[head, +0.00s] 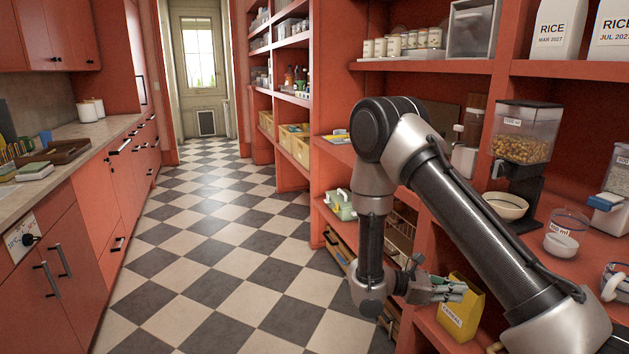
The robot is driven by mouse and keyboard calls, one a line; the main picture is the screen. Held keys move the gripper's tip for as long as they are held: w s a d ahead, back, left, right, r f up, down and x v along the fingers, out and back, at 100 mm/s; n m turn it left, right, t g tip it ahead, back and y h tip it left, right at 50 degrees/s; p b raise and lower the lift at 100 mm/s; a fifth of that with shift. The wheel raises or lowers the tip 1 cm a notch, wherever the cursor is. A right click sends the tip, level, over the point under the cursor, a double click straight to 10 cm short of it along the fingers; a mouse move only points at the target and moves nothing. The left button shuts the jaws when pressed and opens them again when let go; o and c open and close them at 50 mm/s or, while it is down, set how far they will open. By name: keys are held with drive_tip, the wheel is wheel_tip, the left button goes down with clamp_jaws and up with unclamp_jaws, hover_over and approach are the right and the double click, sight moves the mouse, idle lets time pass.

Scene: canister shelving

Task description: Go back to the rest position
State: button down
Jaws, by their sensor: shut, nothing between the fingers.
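My gripper (453,291) is at the lower right of the head view, at the end of my bent arm. Its fingers are shut and hold nothing. It is close to a yellow cereal box (468,309) on a low shelf; the fingers overlap the box's top in the picture, and I cannot tell whether they touch it. My arm hides part of the shelving behind it.
Red shelving (336,203) lines the right side. The checkered floor (215,235) is clear, with a counter (95,139) at left.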

drive_tip(key=s+r+m+t+y, duration=0.2)
drive_tip(key=s+r+m+y, duration=0.6)
drive_tip(key=r, duration=0.6)
drive_tip(key=s+r+m+t+y, duration=0.3)
drive_tip(key=s+r+m+y, duration=0.5)
drive_tip(key=s+r, duration=0.4)
wheel_tip(320, 180, up, 3)
drive_tip(key=shift+a+m+t, duration=0.25)
drive_tip(key=shift+m+t, duration=0.05)
drive_tip(key=shift+m, duration=0.4)
